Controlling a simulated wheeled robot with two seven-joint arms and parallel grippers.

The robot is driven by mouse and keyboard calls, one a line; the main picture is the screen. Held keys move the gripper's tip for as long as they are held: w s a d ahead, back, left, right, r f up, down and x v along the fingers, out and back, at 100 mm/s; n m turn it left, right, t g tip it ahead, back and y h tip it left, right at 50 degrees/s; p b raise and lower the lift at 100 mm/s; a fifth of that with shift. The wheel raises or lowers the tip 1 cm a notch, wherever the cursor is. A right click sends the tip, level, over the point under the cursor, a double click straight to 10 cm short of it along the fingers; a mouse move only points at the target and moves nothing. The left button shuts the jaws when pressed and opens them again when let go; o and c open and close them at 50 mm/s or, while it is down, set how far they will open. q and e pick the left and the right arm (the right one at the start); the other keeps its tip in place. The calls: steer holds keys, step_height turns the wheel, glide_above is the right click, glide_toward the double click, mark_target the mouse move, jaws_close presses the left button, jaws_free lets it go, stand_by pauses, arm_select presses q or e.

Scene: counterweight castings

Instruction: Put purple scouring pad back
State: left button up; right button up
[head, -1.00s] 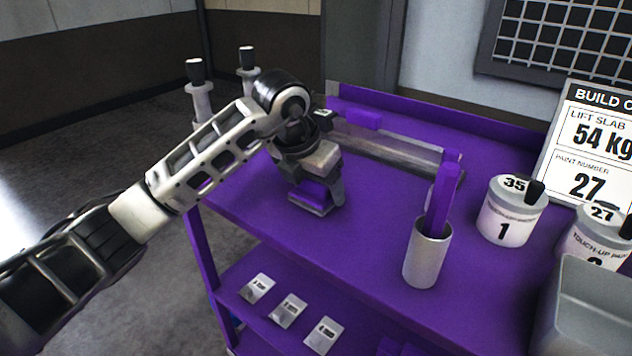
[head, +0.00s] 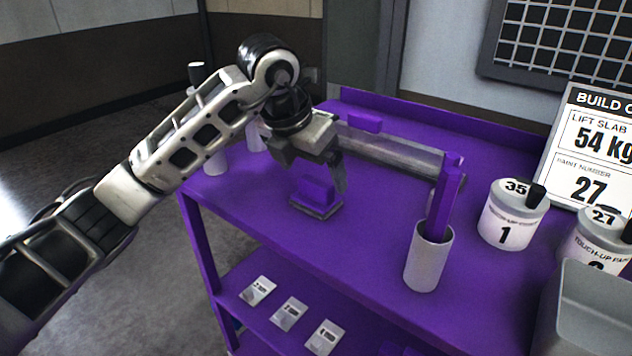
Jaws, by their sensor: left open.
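The purple scouring pad (head: 317,193), a purple block with a dark grey flat base, lies on the purple cart top (head: 385,225) near its left front part. My left gripper (head: 318,168) is open and empty just above and behind the pad. One finger hangs close to the pad's right rear side, and the other is partly hidden by the gripper body. My right gripper is not in view.
A grey bar (head: 400,151) with a purple block (head: 365,122) lies behind the gripper. A metal cup (head: 428,258) holds purple sticks. Paint tins (head: 512,215) and a grey bin (head: 595,310) stand to the right. White bottles are at the left edge.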

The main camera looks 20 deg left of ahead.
arm_select(q)
steer(key=d+v, duration=0.1)
steer(key=v, duration=0.5)
steer(key=shift+a+r, duration=0.25)
steer(key=shift+a, duration=0.3)
steer(key=shift+s, duration=0.15)
